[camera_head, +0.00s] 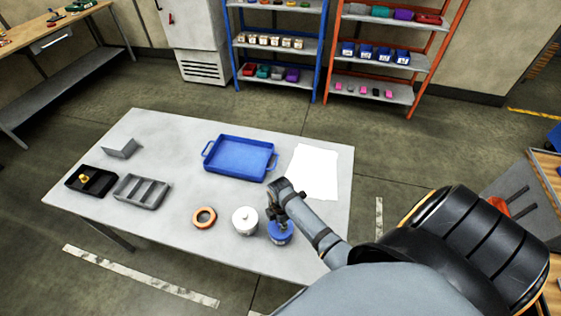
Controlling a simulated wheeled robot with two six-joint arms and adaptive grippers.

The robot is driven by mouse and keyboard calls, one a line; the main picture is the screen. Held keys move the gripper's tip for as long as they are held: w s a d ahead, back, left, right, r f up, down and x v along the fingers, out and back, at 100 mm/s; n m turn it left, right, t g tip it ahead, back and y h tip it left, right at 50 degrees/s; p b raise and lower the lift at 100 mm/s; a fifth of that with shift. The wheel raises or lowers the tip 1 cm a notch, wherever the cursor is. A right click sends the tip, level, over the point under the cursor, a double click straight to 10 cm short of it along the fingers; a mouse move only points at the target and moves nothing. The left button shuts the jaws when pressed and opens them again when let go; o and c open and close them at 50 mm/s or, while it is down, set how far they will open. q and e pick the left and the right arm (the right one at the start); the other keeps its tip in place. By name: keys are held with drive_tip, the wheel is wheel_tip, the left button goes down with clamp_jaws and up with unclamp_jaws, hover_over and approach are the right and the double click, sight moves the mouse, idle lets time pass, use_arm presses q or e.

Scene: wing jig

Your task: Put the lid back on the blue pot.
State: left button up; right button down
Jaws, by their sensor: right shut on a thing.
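The blue pot (280,237) stands near the front edge of the grey table, towards its right. My right gripper (281,220) points down right over the pot and is shut on the pot's lid. The fingers hide most of the lid, and I cannot tell whether it sits flush on the rim or slightly above it. My left gripper is not in view.
A white lidded pot (245,221) stands close left of the blue pot, with an orange ring (204,218) beyond it.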

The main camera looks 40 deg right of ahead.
idle(0.8)
drive_tip(key=shift+f, duration=0.2)
idle(0.9)
drive_tip(key=c, duration=1.1)
unclamp_jaws()
drive_tip(key=o, duration=0.5)
drive_tip(key=shift+r, duration=0.1)
drive_tip(key=shift+r, duration=3.45)
